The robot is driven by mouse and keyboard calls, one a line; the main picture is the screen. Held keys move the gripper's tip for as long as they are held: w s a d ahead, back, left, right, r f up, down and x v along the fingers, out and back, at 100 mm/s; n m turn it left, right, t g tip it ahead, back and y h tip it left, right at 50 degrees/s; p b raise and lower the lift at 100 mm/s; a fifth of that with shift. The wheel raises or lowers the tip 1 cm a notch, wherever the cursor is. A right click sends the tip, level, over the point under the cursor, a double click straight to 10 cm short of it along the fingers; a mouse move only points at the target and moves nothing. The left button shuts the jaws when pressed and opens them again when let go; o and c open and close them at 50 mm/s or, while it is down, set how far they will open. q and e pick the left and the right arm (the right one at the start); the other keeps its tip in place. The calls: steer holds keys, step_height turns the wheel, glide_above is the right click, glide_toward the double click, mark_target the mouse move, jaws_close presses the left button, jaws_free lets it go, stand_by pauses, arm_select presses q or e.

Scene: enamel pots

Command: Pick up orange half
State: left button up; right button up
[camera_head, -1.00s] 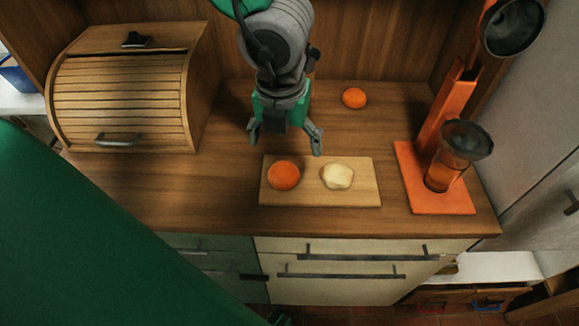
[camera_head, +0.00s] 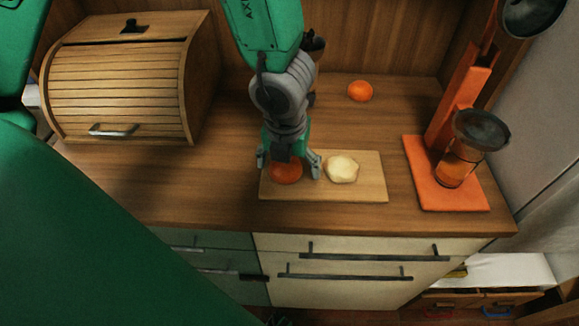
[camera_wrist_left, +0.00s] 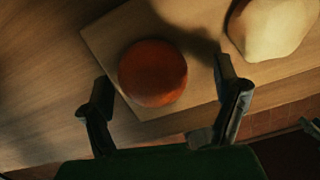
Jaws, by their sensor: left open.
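An orange half (camera_head: 286,173) rests on the left part of a wooden cutting board (camera_head: 362,190), rounded side up. It also shows in the left wrist view (camera_wrist_left: 152,73), on the board near its edge. My left gripper (camera_head: 289,165) is open just above the orange half and partly covers it in the head view. In the left wrist view its two fingers (camera_wrist_left: 165,105) stand apart on either side of the orange half's near side. A pale peeled piece (camera_head: 342,169) sits to the right on the same board. My right gripper does not show.
A wooden roll-top bread box (camera_head: 120,85) stands at the left. A whole orange (camera_head: 360,91) lies behind the board. An orange juicer press (camera_head: 462,135) with a glass stands at the right. The counter's front edge lies close before the board.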

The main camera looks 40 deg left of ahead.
arm_select(q)
steer(key=shift+a+f, duration=0.1)
steer(key=shift+a, duration=0.45)
steer(key=c, duration=1.3)
